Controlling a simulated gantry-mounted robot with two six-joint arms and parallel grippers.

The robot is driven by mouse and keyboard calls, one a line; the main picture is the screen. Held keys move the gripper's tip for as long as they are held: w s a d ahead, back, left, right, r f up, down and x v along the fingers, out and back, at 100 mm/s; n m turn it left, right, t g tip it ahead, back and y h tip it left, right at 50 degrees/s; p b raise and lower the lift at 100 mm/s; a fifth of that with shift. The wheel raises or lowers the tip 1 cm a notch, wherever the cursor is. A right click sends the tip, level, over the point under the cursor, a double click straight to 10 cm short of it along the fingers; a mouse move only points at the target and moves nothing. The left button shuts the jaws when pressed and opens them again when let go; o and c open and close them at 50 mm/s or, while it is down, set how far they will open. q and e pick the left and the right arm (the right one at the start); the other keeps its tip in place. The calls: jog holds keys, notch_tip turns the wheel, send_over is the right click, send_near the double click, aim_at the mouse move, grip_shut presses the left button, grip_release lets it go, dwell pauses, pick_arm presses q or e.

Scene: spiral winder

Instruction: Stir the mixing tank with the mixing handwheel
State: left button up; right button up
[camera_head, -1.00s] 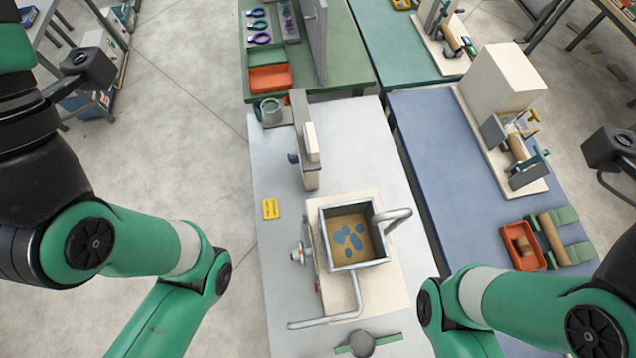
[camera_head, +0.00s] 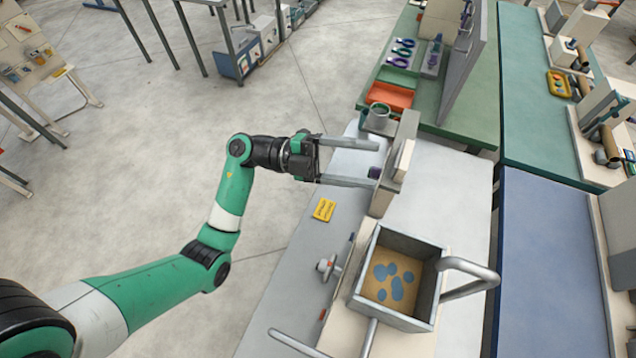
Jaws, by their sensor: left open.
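The mixing tank (camera_head: 391,315) is an open square grey metal box, with tan contents and blue blotches, on a pale base. A small grey handwheel-like knob (camera_head: 327,268) sticks out at the left of that base. A dark purple knob (camera_head: 375,172) sits on the left face of an upright pale panel behind the tank. I cannot tell which of the two is the mixing handwheel. My left gripper (camera_head: 376,164) is open, its fingers pointing right at the panel. The purple knob appears between the fingertips, close to the lower one; contact cannot be told. My right gripper is out of view.
A bent grey pipe handle (camera_head: 472,277) juts out right of the tank, and a grey rod runs in front. A yellow label (camera_head: 324,210) lies on the grey table (camera_head: 345,198). A grey cup (camera_head: 377,116) and an orange tray (camera_head: 391,97) stand beyond the panel.

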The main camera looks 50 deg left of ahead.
pick_arm(q)
jog(key=s+a+f+n+g+y+b, duration=0.1)
jog(key=s+a+f+n+y+b, duration=0.15)
jog(key=f, duration=0.85)
jog(key=s+a+f+n+g+y+b, duration=0.1)
jog(key=s+a+f+n+b, duration=0.15)
jog(key=f, duration=0.95)
jog(key=n+g+y+b, duration=0.1)
jog(key=n+g+b, duration=0.1)
jog(key=n+b, duration=0.35)
send_near(317, 266)
notch_tip(317, 266, up, 4)
jog(key=shift+m, duration=0.45)
jog(key=b+x, duration=0.1)
jog(key=x, duration=0.2)
jog(key=b+x, duration=0.1)
jog(key=x, duration=0.5)
jog(key=shift+f+b, duration=0.3)
jog(key=shift+b, duration=0.1)
jog(key=shift+w+d+f, duration=0.15)
jog(key=shift+w+d, duration=0.15)
jog(key=shift+d, duration=0.1)
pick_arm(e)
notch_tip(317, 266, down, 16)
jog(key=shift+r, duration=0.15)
pick_arm(q)
jog(key=shift+c, duration=0.3)
grip_shut()
